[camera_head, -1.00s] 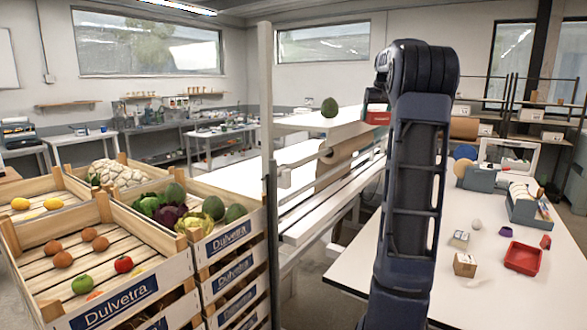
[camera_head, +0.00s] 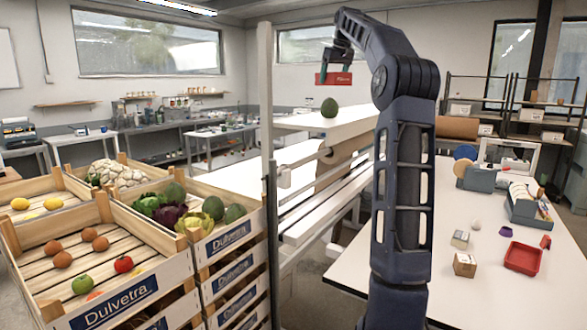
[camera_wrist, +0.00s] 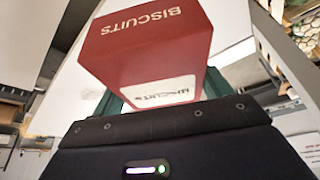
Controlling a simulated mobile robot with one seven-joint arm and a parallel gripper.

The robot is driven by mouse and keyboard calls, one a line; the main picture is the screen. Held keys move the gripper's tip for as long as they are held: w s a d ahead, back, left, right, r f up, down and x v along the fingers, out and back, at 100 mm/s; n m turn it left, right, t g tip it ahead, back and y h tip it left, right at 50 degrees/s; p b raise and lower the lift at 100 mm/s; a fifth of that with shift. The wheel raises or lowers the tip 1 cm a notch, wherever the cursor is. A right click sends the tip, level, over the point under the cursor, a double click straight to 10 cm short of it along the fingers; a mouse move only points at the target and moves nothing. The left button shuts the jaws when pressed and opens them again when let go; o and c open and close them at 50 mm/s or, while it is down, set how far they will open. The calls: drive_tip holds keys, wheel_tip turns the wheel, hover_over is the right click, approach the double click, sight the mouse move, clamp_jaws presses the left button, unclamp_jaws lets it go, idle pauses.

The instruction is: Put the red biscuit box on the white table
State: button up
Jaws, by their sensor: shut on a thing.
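The red biscuit box (camera_head: 335,79) is held in the air at the end of my arm, above a raised white surface (camera_head: 300,122) in the head view. In the wrist view the box (camera_wrist: 150,48) fills the upper middle, with "BISCUITS" on its side. My gripper (camera_head: 333,70) is shut on the box. Its green fingers also show in the wrist view (camera_wrist: 163,97), partly hidden by the box. A long white table (camera_head: 465,200) stands at the right, apart from the box.
A dark green avocado-like fruit (camera_head: 329,107) lies on the raised surface below the box. The right table bears a red tray (camera_head: 523,258), a small cardboard box (camera_head: 465,265) and other items. Its near left part is clear. Produce crates (camera_head: 150,290) and a post (camera_head: 266,130) stand left.

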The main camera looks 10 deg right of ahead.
drive_tip(key=s+a+r+n+y, duration=0.1)
drive_tip(key=s+a+r+n, duration=0.15)
drive_tip(key=a, duration=0.65)
drive_tip(key=s+a+r+n+g, duration=0.1)
drive_tip(key=s+a+r, duration=0.15)
drive_tip(key=a, duration=0.65)
drive_tip(key=s+a+r+n+y, duration=0.15)
drive_tip(key=s+a, duration=0.25)
drive_tip(key=a, duration=0.4)
drive_tip(key=w+a+f+m+h, duration=0.1)
drive_tip(key=w+a+f, duration=0.35)
drive_tip(key=f, duration=0.45)
drive_tip(key=w+a+f+m+h, duration=0.15)
drive_tip(key=w+a+f, duration=0.35)
drive_tip(key=f, duration=0.5)
drive_tip(key=w+a+f+m, duration=0.2)
drive_tip(key=w+a+f, duration=0.1)
drive_tip(key=w+f, duration=0.5)
drive_tip(key=w+f+m, duration=0.1)
drive_tip(key=f, duration=1.2)
drive_tip(key=w+a+f+m+h, duration=0.1)
drive_tip(key=w+f, duration=0.1)
drive_tip(key=f, duration=1.1)
drive_tip(key=w+a+f+m+t, duration=0.1)
drive_tip(key=f+m, duration=0.1)
drive_tip(key=f, duration=1.1)
drive_tip(key=shift+w+f, duration=0.15)
drive_tip(key=shift+f, duration=0.15)
drive_tip(key=shift+f, duration=0.15)
